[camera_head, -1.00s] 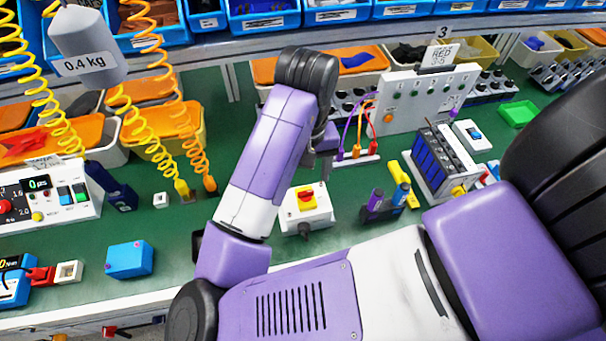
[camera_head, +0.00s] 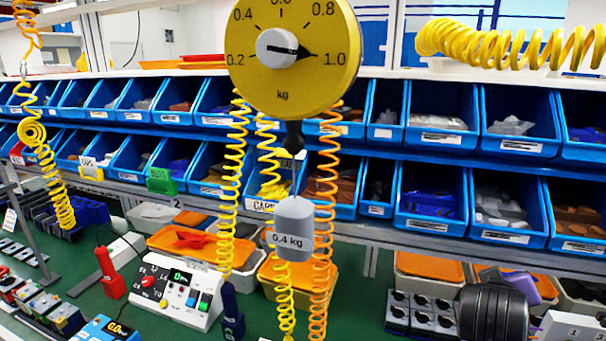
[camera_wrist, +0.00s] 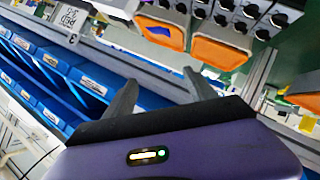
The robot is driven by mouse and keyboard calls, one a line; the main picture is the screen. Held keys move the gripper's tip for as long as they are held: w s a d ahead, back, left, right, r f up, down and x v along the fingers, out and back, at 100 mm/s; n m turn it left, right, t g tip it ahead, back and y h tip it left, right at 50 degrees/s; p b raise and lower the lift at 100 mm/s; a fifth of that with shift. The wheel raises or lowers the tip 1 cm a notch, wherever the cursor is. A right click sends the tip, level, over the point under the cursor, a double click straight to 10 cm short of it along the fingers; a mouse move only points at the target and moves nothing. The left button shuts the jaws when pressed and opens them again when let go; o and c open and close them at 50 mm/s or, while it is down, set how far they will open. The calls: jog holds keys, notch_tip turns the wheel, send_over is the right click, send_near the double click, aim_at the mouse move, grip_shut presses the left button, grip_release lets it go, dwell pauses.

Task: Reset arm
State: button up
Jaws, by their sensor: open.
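In the wrist view the two dark fingers of my gripper (camera_wrist: 162,92) stand apart and nothing is between them. The purple hand body with a small lit indicator fills the bottom of that view. In the head view only a dark rounded part of my arm (camera_head: 495,312) shows at the lower right edge, with a bit of purple beside it. My fingers do not show there. The rotary switch with the red and yellow knob is in neither view now.
Blue bins (camera_head: 430,205) fill the shelves behind the green bench. A yellow dial scale (camera_head: 290,90) hangs in front with a grey 0.4 kg weight (camera_head: 294,215) and coiled hoses around it. Orange-lidded trays (camera_wrist: 221,53) appear tilted in the wrist view.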

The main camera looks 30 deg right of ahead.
jog(key=w+a+n+t+y, duration=0.1)
jog(key=w+a+n+t, duration=0.6)
jog(key=a+n+t, duration=0.25)
jog(key=s+a+f+n+t+y, duration=0.3)
jog(key=s+a+f+y, duration=0.2)
jog(key=a+f+y, duration=0.5)
jog(key=s+a+m+y, duration=0.1)
jog(key=s+a+m, duration=0.4)
jog(key=s+a, duration=1.1)
jog(key=a, duration=0.3)
jog(key=shift+a+f+y, duration=0.15)
jog(key=shift+f+y, duration=0.15)
jog(key=shift+f, duration=0.05)
jog(key=shift+w, duration=0.1)
